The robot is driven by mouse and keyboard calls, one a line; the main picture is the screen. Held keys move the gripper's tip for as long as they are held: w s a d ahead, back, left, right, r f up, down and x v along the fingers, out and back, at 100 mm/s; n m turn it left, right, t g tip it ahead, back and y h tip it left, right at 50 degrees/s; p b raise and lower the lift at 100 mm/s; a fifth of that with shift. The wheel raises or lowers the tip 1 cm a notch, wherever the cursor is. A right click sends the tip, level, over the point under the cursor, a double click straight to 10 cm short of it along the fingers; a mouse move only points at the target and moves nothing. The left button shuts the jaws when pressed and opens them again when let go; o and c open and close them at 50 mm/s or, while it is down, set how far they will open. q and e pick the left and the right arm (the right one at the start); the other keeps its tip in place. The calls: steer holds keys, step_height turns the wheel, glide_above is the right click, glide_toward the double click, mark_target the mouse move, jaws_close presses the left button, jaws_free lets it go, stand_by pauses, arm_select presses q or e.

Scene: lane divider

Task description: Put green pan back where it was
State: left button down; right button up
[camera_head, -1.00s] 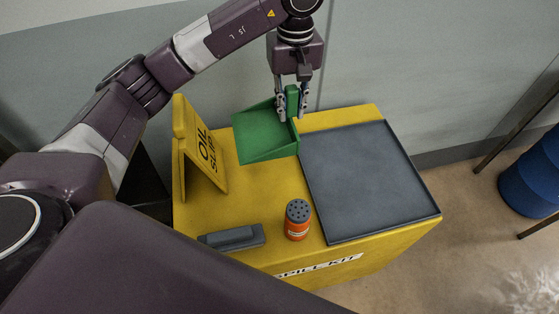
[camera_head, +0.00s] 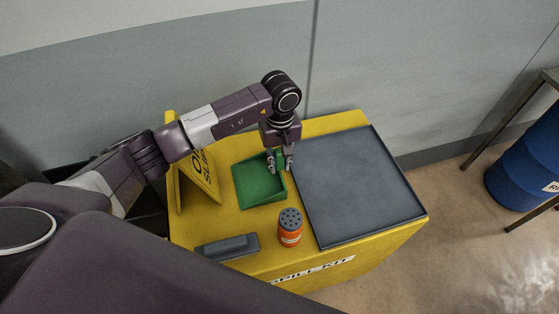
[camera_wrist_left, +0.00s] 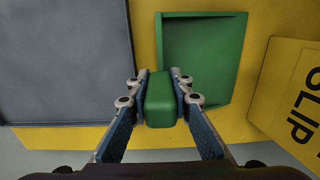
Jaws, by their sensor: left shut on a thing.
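The green pan (camera_head: 258,187) is a dustpan-like tray on the top of the yellow spill kit box (camera_head: 338,122), between the yellow sign and the grey tray. It looks flat on or very near the box top; I cannot tell if it touches. My left gripper (camera_head: 280,164) is above its far right corner, shut on the pan's handle. In the left wrist view the green handle (camera_wrist_left: 160,104) sits between both fingers of the left gripper (camera_wrist_left: 160,90), with the pan's bed (camera_wrist_left: 203,60) beyond it. My right gripper is not in view.
A grey tray (camera_head: 355,185) covers the right of the box top. A yellow oil slip sign (camera_head: 197,178) stands at left. An orange shaker can (camera_head: 290,227) and a grey brush-like block (camera_head: 227,246) are in front. A blue barrel (camera_head: 525,170) stands at far right.

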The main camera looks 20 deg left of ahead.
mark_target(280, 151)
arm_select(q)
steer(key=shift+f, duration=0.1)
steer(key=shift+f+b, duration=0.1)
steer(key=shift+b, duration=0.2)
steer(key=c, duration=1.8)
jaws_free()
steer(key=shift+o, duration=0.3)
steer(key=shift+r+p, duration=0.25)
steer(key=shift+p, duration=0.1)
step_height(280, 151, up, 11)
steer(key=b, duration=0.3)
steer(key=shift+w+f, duration=0.15)
steer(key=shift+f, duration=0.05)
steer(key=shift+r, duration=0.65)
